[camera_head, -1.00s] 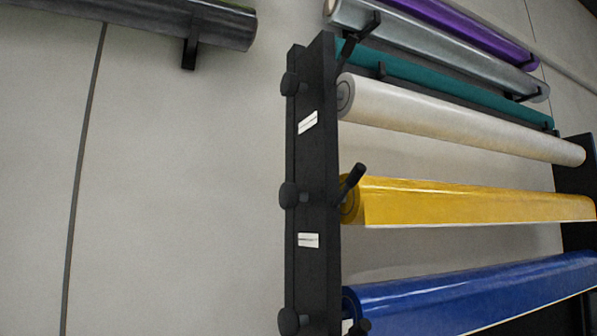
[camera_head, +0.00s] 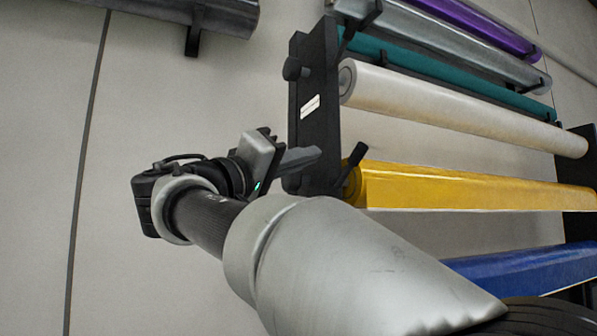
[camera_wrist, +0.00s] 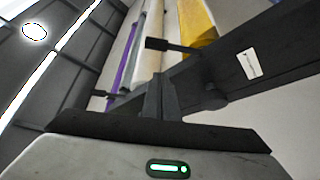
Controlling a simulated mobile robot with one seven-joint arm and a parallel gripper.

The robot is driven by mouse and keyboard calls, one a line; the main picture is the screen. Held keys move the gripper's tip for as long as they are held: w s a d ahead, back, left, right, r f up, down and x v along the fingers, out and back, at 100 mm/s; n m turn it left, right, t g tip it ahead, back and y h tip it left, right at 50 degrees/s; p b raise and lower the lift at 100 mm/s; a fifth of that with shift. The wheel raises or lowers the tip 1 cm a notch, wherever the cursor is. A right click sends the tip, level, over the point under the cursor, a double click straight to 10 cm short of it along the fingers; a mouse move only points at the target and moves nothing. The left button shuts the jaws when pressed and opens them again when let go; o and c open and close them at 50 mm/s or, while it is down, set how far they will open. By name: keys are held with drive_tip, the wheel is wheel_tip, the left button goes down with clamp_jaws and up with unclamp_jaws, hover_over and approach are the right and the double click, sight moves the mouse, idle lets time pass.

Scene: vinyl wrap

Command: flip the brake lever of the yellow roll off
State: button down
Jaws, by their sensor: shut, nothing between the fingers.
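The yellow roll (camera_head: 470,187) lies in a black rack in the head view, its near end at the rack's upright. Its brake lever (camera_head: 354,158) is a short black handle with a thick tip, tilted up and to the right beside the roll's end. My gripper (camera_head: 316,155) is shut and empty, its fingers in front of the upright, left of the lever in the picture. I cannot tell whether they touch the upright. In the wrist view the shut fingers (camera_wrist: 160,85) point up, below a black lever (camera_wrist: 170,45) close to the yellow roll (camera_wrist: 196,32).
A white roll (camera_head: 450,105) is above the yellow one and a blue roll (camera_head: 530,267) below, partly hidden by my arm. Teal, grey and purple rolls are higher.

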sight(351, 166)
drive_tip(key=shift+s+a+r+m+h, duration=0.4)
drive_tip(key=shift+a+r+h, duration=0.15)
drive_tip(key=shift+r, duration=0.25)
drive_tip(key=shift+w, duration=0.1)
drive_tip(key=p+x, duration=0.3)
drive_tip(key=x, duration=0.6)
drive_tip(key=shift+s+d+f, duration=0.3)
drive_tip(key=shift+d+f, duration=0.25)
drive_tip(key=shift+f, duration=0.2)
drive_tip(key=shift+s+d+f, duration=0.3)
drive_tip(key=shift+d+f, duration=0.25)
drive_tip(key=shift+f, duration=0.15)
drive_tip(key=shift+f, duration=0.1)
